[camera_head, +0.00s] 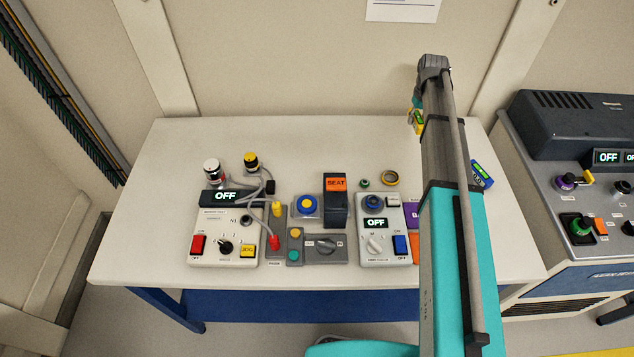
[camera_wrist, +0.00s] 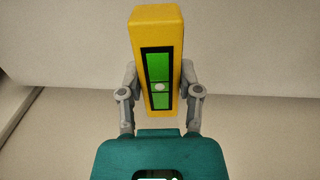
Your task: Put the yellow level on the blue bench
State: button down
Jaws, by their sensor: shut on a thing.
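The yellow level (camera_wrist: 161,25) has a green window with a white dot in its face. My gripper (camera_wrist: 159,84) is shut on it, one finger on each side, and the level stands upright in the wrist view. In the head view a small yellow and green part of the level (camera_head: 417,123) shows left of my arm, over the back right of the bench. The arm hides the rest of it and most of the gripper. The blue bench (camera_head: 290,145) has a pale top and blue legs and lower shelf. I cannot tell the level's height above it.
Several control boxes, including one with a dial (camera_head: 224,228) and another (camera_head: 387,230), fill the front middle of the bench. The back strip and left side are clear. A grey console (camera_head: 560,135) stands at right.

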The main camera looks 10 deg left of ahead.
jog(key=s+d+r+p, duration=0.3)
jog(key=s, duration=0.7)
jog(key=s+d+r+m+p, duration=0.1)
jog(key=s+d+r+p, duration=0.2)
jog(key=s, duration=0.8)
jog(key=shift+d+r, duration=0.2)
jog(key=shift+d, duration=0.6)
jog(key=shift+w+f, duration=0.1)
jog(key=b, duration=0.9)
send_over(416, 157)
jog(key=s, duration=0.1)
notch_tip(416, 157, down, 9)
jog(key=shift+d+r, duration=0.1)
jog(key=shift+d, duration=0.05)
jog(key=shift+w+f+b, duration=0.5)
jog(key=shift+f+b, duration=0.15)
jog(key=shift+f, duration=0.1)
jog(key=shift+s+f+b, duration=0.1)
jog(key=shift+f+b, duration=1.2)
